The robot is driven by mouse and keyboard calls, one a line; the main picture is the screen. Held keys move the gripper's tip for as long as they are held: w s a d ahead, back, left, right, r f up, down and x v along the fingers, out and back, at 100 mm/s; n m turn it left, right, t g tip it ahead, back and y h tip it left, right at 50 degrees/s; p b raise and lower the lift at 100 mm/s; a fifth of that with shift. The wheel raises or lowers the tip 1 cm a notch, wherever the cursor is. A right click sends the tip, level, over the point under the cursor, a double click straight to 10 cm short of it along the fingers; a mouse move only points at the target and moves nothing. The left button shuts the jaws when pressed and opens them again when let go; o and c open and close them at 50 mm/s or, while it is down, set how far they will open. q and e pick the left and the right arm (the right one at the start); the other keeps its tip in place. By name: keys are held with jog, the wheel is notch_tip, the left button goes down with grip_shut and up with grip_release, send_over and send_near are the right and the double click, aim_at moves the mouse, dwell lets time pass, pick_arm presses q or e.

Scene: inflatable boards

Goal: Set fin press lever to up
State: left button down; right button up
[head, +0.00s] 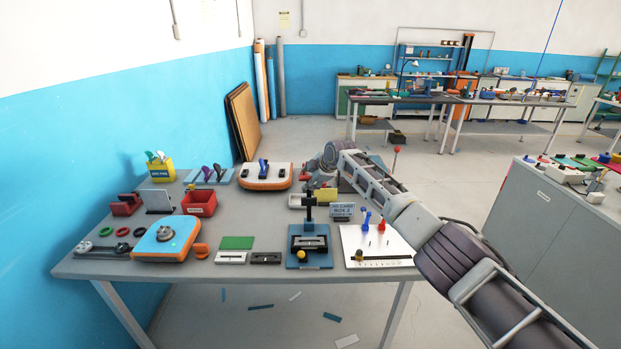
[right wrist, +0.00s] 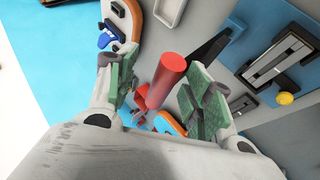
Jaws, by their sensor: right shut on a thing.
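The fin press (head: 309,258) looks to be the blue-based device with a black post near the table's front edge; a yellow knob sits on it. Its slotted blue base also shows in the right wrist view (right wrist: 250,84). My right gripper (head: 309,177) is above and behind the post. In the right wrist view its green-padded fingers (right wrist: 160,92) are on both sides of a red cylindrical handle (right wrist: 174,75), shut on it. My left gripper is not in view.
A white board (head: 377,240) with blue and red pegs lies right of the press. An orange-blue inflatable board (head: 168,237) and a red bin (head: 199,204) are on the left. Another board (head: 266,183) lies at the back. My right arm crosses above the table's right side.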

jog(key=shift+d+r, duration=0.15)
jog(key=shift+d, duration=0.05)
dwell(0.3)
jog(key=v, duration=1.1)
jog(key=shift+s+r, duration=0.25)
dwell(0.6)
jog(key=shift+f, duration=0.15)
